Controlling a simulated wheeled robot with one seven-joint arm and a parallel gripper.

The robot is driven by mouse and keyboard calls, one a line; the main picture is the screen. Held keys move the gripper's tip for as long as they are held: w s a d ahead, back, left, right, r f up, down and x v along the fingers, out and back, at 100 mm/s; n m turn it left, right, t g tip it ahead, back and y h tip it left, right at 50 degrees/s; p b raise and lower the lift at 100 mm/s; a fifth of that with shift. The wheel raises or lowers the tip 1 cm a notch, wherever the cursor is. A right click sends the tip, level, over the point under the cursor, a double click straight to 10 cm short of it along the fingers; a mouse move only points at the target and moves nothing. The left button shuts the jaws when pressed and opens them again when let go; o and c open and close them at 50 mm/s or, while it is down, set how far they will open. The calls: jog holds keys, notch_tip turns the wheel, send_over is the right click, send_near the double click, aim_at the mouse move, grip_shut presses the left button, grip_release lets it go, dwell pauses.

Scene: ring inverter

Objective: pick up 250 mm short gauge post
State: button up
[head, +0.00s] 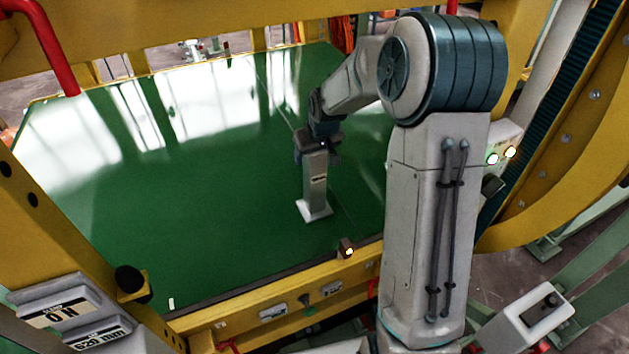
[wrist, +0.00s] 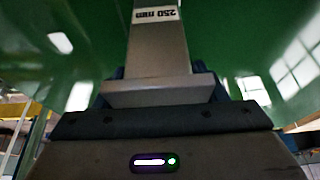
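The 250 mm short gauge post (head: 316,188) is a pale grey upright column with a wide foot. It stands on the green table (head: 240,220), right of its middle. My gripper (head: 318,152) is at the top of the post, pointing down, with dark parts on either side of it. In the wrist view the post (wrist: 158,52) runs away from the gripper, its "250 mm" label upside down. A wide grey plate at its near end hides most of the fingers, so their contact with the post does not show.
A yellow frame (head: 270,305) borders the table. A red bar (head: 50,45) rises at the upper left. Grey labelled blocks (head: 65,308), one marked 620 mm, lie at the lower left. The green surface left of the post is clear.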

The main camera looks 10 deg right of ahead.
jog(key=c, duration=0.9)
jog(key=shift+r, duration=0.1)
